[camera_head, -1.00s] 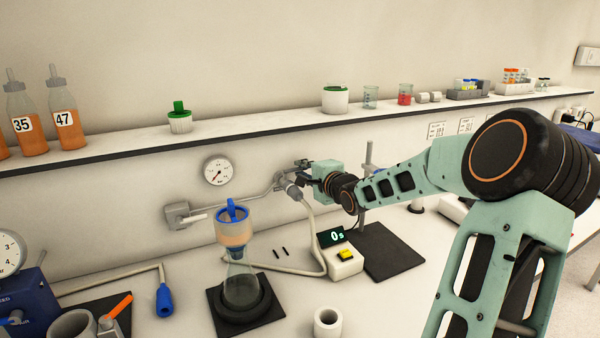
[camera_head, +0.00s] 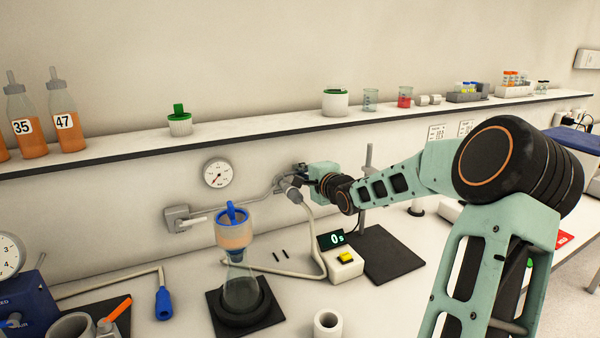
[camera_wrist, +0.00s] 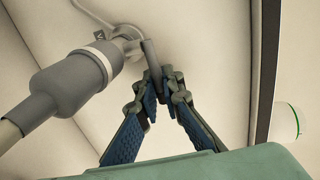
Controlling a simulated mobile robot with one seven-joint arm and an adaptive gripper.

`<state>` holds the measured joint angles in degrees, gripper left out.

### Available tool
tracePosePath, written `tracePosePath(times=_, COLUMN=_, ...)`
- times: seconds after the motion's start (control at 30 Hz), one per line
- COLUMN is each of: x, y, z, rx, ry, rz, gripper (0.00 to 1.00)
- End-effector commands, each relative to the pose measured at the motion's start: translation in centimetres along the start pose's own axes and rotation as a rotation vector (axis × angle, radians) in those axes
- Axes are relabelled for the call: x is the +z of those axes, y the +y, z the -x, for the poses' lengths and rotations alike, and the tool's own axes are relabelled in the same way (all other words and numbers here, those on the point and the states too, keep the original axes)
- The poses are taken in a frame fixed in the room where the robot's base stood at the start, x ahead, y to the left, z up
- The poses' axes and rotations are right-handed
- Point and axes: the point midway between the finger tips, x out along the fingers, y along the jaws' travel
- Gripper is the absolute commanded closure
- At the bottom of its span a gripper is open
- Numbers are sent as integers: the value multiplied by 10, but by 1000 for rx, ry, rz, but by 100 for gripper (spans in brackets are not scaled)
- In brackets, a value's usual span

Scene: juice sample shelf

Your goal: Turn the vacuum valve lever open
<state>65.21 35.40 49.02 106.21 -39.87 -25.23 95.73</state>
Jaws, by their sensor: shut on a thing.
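The vacuum valve (camera_wrist: 118,45) is a grey fitting on the wall, with a thick grey hose connector (camera_wrist: 70,85) beside it in the wrist view. Its lever (camera_wrist: 150,58) is a slim grey bar that runs down between my fingertips. My gripper (camera_wrist: 158,88) is shut on the lever, with one finger on each side. In the head view my gripper (camera_head: 304,172) reaches the valve from the right, below the shelf, and hides most of the lever. The connector (camera_head: 290,191) shows just below it.
A round gauge (camera_head: 217,173) hangs on the wall to the left. A flask with a blue-topped funnel (camera_head: 235,234) stands in front, near a timer box (camera_head: 345,264). The shelf (camera_head: 230,131) runs above my gripper. A white ring (camera_head: 328,323) stands at the front.

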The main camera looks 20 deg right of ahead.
Motion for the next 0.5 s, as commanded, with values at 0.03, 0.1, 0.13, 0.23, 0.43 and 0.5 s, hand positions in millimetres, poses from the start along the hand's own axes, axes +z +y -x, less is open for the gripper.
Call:
tracePosePath(times=0.03, x=0, y=0, z=0, rx=0, ry=0, rz=0, gripper=100)
tracePosePath(times=0.1, x=1, y=1, z=0, rx=1, ry=3, rz=1, gripper=100)
tracePosePath(times=0.13, x=1, y=2, z=0, rx=1, ry=7, rz=0, gripper=100)
tracePosePath(times=0.23, x=2, y=4, z=-1, rx=2, ry=29, rz=0, gripper=100)
tracePosePath(times=0.43, x=2, y=6, z=2, rx=4, ry=92, rz=-13, gripper=100)
tracePosePath(times=0.5, x=2, y=5, z=3, rx=2, ry=108, rz=-17, gripper=100)
